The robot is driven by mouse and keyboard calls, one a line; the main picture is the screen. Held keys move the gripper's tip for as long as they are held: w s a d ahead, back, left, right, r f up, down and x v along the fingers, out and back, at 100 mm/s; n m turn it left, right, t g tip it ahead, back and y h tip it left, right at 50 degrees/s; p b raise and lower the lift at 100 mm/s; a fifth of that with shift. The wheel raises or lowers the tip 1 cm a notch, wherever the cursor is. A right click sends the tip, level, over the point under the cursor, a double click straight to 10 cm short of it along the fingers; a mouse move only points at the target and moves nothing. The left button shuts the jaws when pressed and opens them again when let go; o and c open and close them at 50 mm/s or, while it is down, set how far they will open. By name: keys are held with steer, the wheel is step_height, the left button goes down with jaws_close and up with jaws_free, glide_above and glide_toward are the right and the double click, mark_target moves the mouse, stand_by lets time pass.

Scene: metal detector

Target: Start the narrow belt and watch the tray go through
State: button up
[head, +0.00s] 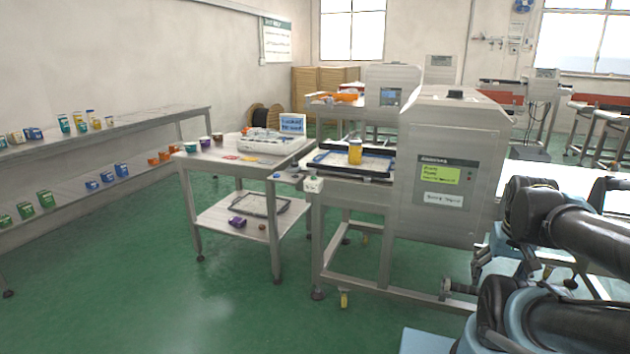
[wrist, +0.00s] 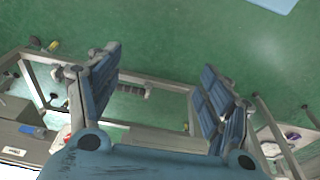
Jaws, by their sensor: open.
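The narrow belt (head: 382,178) runs into the opening of a grey metal detector (head: 452,150) with a lit green display. A dark-rimmed tray (head: 325,158) lies on the belt, left of the detector housing. A yellow jar (head: 355,152) stands upright in the tray. A small pale control box (head: 314,185) is mounted at the belt frame's near left corner; its button details are too small to read. My gripper (wrist: 160,65) is open and empty in the wrist view, its blue-padded fingers spread wide above the floor and metal frame. It is apart from the control box.
A steel side table (head: 220,160) with cups, cards and a white device stands left of the belt. Its lower shelf (head: 240,218) holds a second tray and a purple item. A long shelf (head: 110,150) with small boxes lines the left wall. Green floor (head: 150,290) is clear in front.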

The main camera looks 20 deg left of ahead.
steer(key=shift+c, duration=0.4)
jaws_close()
stand_by(1.0)
